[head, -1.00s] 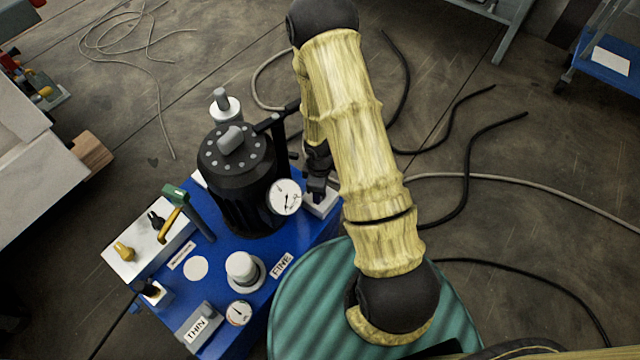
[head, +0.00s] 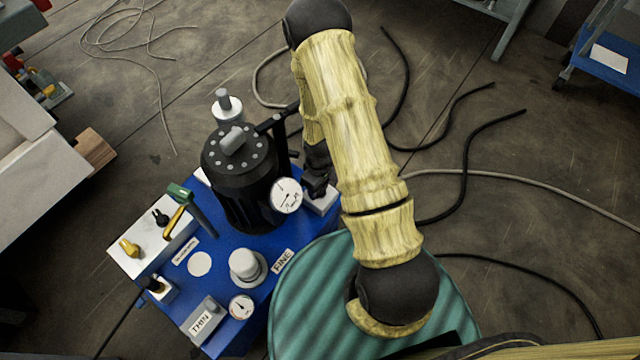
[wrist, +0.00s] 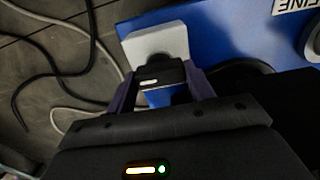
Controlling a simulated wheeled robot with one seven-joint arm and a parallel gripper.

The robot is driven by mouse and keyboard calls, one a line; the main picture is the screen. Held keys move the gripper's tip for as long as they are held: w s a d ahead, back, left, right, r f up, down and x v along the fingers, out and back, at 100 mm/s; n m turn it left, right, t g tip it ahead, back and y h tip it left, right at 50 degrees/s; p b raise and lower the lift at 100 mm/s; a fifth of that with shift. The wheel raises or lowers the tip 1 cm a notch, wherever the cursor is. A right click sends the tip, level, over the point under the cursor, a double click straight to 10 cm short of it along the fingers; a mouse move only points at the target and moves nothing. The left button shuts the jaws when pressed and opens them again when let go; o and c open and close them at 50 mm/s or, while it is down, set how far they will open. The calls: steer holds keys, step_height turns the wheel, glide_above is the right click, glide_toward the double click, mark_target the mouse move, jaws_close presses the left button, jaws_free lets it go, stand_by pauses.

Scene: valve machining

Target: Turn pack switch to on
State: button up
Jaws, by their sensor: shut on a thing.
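My gripper (wrist: 160,88) is shut on a black switch knob (wrist: 152,76) with a short white mark on its top. One finger is on each side of the knob. The knob sits on a white switch box (wrist: 158,42) at the edge of the blue bench. In the head view the white box (head: 324,203) is beside the pressure gauge, and my gripper (head: 317,187) is over it, partly hidden by my arm. No label for this switch is readable, and its setting cannot be read.
A black pump vessel (head: 240,175) with a gauge (head: 286,196) stands close left of my gripper. The blue bench (head: 232,258) also carries a white knob (head: 246,265), a FINE label (head: 282,262), a THIN box (head: 203,321) and a white panel (head: 150,245). A green ribbed drum (head: 310,295) is in front.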

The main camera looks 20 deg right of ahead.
steer(key=shift+w, duration=0.1)
steer(key=o, duration=1)
steer(key=shift+r, duration=0.1)
step_height(320, 180, up, 17)
steer(key=p, duration=0.5)
steer(key=shift+r+p, duration=0.1)
steer(key=shift+p, duration=0.25)
